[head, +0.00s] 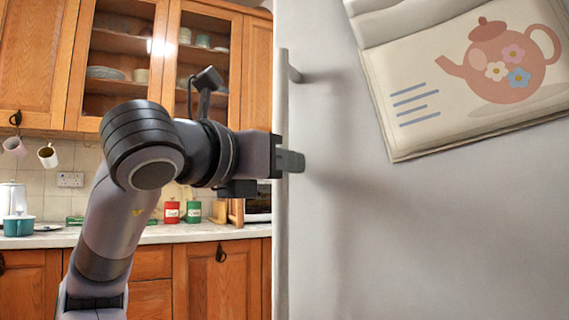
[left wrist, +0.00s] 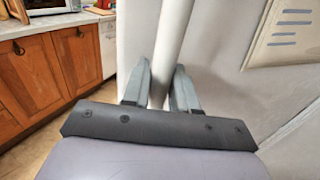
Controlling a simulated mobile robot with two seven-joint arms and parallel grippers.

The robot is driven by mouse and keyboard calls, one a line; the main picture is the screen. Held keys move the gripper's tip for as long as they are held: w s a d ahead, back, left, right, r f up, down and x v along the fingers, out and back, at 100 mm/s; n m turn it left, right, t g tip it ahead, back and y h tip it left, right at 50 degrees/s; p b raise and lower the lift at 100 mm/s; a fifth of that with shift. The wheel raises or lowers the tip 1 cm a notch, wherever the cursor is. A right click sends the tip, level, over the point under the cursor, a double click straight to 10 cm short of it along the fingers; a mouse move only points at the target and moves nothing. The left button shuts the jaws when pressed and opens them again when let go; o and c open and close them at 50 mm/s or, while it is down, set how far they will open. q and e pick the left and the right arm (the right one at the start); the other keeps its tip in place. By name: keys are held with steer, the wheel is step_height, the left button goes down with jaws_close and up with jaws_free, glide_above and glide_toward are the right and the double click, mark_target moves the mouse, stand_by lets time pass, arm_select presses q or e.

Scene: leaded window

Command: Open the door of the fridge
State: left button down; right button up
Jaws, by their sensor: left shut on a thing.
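The fridge door (head: 400,230) is a large pale grey panel that fills the right of the head view. It also shows on the right of the left wrist view (left wrist: 225,60). Its long upright handle (head: 280,90) runs along the door's left edge. My left gripper (head: 290,161) is shut on the handle at about mid-height. In the left wrist view the handle (left wrist: 172,40) passes between the two fingers (left wrist: 165,85). I cannot tell from these views whether the door stands away from the fridge body. My right gripper is in neither view.
A teapot picture (head: 470,85) hangs on the door at upper right. Wooden cabinets (head: 220,285) and a worktop (head: 180,233) with a teal cup (head: 18,226) and red and green tins stand at the left.

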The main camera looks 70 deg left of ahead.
arm_select(q)
steer(key=shift+d, duration=0.15)
steer(key=c, duration=1)
jaws_free()
steer(key=shift+p+v, duration=0.45)
steer(key=shift+v, duration=3.15)
